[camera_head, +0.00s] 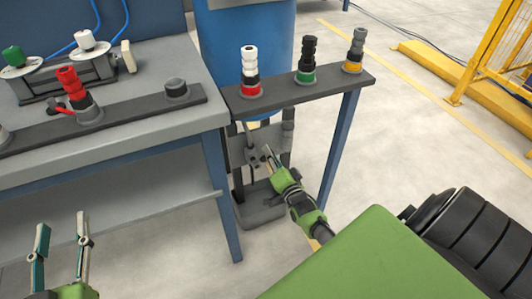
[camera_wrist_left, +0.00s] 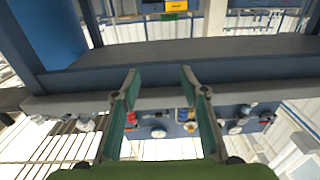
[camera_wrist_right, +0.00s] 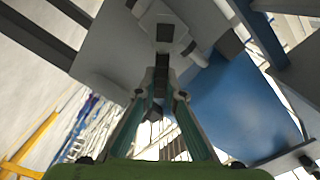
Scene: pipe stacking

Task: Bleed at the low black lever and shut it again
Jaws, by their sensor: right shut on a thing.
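The low black lever (camera_wrist_right: 162,60) sits on a pale valve body in front of a grey plate (camera_head: 238,150), below the pipe shelf. My right gripper (camera_head: 268,155) reaches in at the plate, and its fingers (camera_wrist_right: 161,85) are shut on the lever in the right wrist view. In the head view the lever is small and partly hidden by the gripper, so its exact angle is hard to tell. My left gripper (camera_head: 62,232) is open and empty at the lower left, in front of the workbench. It also shows open in the left wrist view (camera_wrist_left: 158,78).
A grey shelf (camera_head: 325,88) with red, green and yellow-ringed pipe stacks stands above the lever, on a blue leg (camera_head: 341,145). A blue tank (camera_head: 245,40) is behind. The workbench (camera_head: 150,70) is left. A grey tray (camera_head: 250,215) lies below the plate.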

